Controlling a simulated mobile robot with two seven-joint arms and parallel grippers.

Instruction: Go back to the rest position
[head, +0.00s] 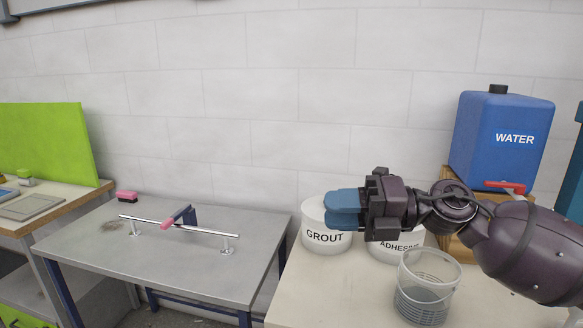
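My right arm comes in from the right, and my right gripper (343,208) points left with its blue fingers in front of the white GROUT bucket (325,238). The two fingers look close together and partly overlap, so I cannot tell whether they are open or shut. No object shows between them. The gripper hides part of the GROUT bucket and of the ADHESIVE bucket (400,246). My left gripper is not in view.
A clear ribbed bucket (427,290) stands below my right arm on the pale table (320,300). A blue WATER container (500,140) stands behind it. The grey table (180,268) holds a metal bar (205,231), a pink-and-blue tool (178,218) and a pink-and-black block (127,196).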

